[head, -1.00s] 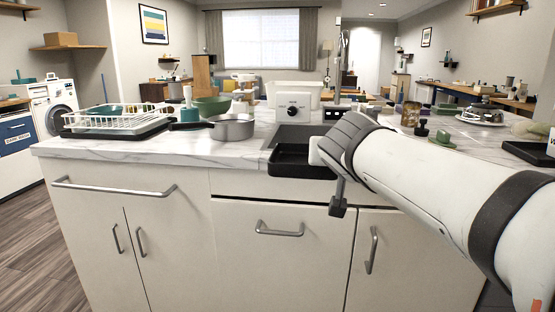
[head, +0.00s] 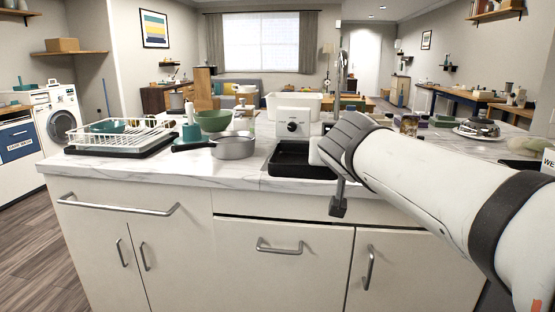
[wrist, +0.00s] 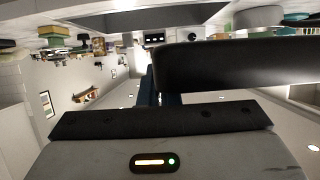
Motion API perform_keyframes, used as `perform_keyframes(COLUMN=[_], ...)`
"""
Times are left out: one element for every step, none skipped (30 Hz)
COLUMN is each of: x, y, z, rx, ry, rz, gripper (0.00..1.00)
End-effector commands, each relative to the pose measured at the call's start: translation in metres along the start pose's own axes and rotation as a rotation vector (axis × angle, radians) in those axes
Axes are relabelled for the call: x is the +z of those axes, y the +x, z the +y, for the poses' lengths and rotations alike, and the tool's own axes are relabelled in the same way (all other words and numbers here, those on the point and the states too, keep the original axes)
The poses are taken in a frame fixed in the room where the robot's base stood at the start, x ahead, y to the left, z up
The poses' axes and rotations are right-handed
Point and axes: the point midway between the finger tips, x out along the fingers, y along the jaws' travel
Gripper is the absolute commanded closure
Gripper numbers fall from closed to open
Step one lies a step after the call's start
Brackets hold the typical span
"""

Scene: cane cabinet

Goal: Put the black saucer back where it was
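The black saucer (head: 290,172), a dark squarish dish with a raised rim, shows at the end of my arm in the head view. It appears in front of the sink area, near the counter's front edge. In the wrist view the black saucer (wrist: 240,64) is seen edge-on as a wide dark slab across the right half. My gripper (wrist: 166,98) is shut on its near edge; the fingertips are mostly hidden. In the head view my gripper (head: 318,153) is largely covered by my own wrist.
A plate with a dark lidded item (head: 480,130) sits at right.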

Motion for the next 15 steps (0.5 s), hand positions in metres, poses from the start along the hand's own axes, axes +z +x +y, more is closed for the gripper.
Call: perform_keyframes(x=[-0.012, -0.016, -0.020, -0.023, -0.027, -0.031, -0.034, -0.038, -0.042, -0.045, -0.049, -0.053, -0.056, -0.060, -0.064], y=[-0.005, -0.006, -0.008, -0.010, -0.011, -0.013, -0.014, -0.016, -0.017, -0.019, -0.020, -0.022, -0.023, -0.025, -0.026], z=[0.000, 0.000, 0.000, 0.000, 0.000, 0.000, 0.000, 0.000, 0.000, 0.000, 0.000, 0.000, 0.000, 0.000, 0.000], rx=[0.000, 0.000, 0.000, 0.000, 0.000, 0.000, 0.000, 0.000, 0.000, 0.000, 0.000, 0.000, 0.000, 0.000, 0.000], ry=[0.000, 0.000, 0.000, 0.000, 0.000, 0.000, 0.000, 0.000, 0.000, 0.000, 0.000, 0.000, 0.000, 0.000, 0.000], rz=[0.001, 0.001, 0.001, 0.001, 0.001, 0.001, 0.001, 0.001, 0.001, 0.001, 0.001, 0.001, 0.001, 0.001, 0.001], gripper=[1.00, 1.00, 1.00, 1.00, 1.00, 1.00, 1.00, 1.00, 1.00, 1.00, 1.00, 1.00, 1.00, 1.00, 1.00])
